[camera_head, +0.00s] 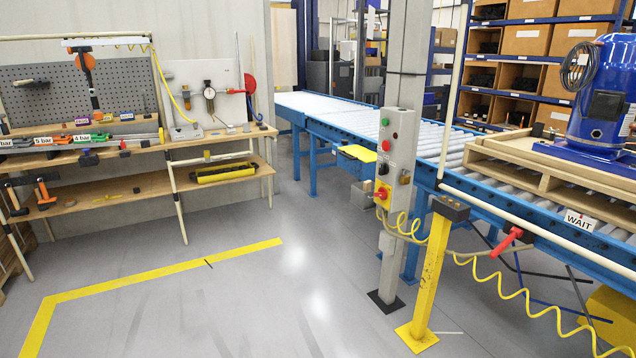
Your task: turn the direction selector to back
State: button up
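A grey control box (398,150) is fixed to the upright post beside the roller conveyor. Its face carries a green button (385,122), a red button (386,145) and, below them, a small black knob (383,168), which looks like the direction selector. A red switch on a yellow plate (382,193) sits at the bottom. The knob is too small to tell which way it points, and any labels cannot be read. My gripper is not in view.
The roller conveyor (440,148) runs behind the post and carries a wooden pallet (497,170) with a blue compressor (600,95). A yellow post (432,270) with a coiled yellow hose stands in front. A workbench (225,138) is at left. The grey floor (270,290) between is open.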

aim_at(384, 168)
jog(key=i, duration=2)
